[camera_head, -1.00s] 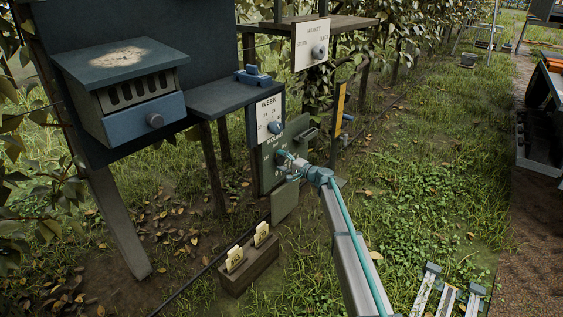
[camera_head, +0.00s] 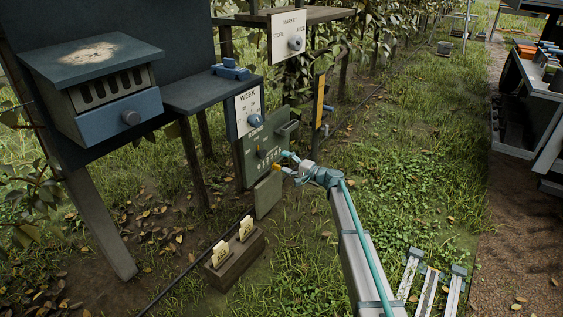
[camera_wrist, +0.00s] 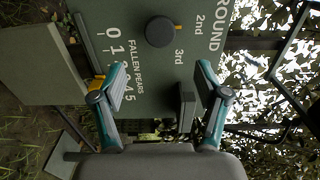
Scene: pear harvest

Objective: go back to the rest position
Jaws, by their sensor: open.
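My gripper (camera_head: 284,162) is at the end of my arm, in front of the green panel (camera_head: 250,146) and a little to its right. In the wrist view my gripper (camera_wrist: 160,88) has its two teal fingers spread apart with nothing between them. The green panel (camera_wrist: 145,70) faces the wrist camera and carries "ROUND" lettering, a dark knob (camera_wrist: 160,31) and a "FALLEN PEARS" scale numbered from 0 to 5. A yellow-marked slider (camera_wrist: 97,84) sits beside the scale, partly behind the left finger. The fingers appear clear of the knob.
A WEEK dial board (camera_head: 248,109) and a MARKET dial board (camera_head: 287,35) stand close by. A blue-drawered box (camera_head: 110,118) is at left. A wooden block with tags (camera_head: 235,262) sits on the ground. Open grass (camera_head: 400,150) lies right of my arm.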

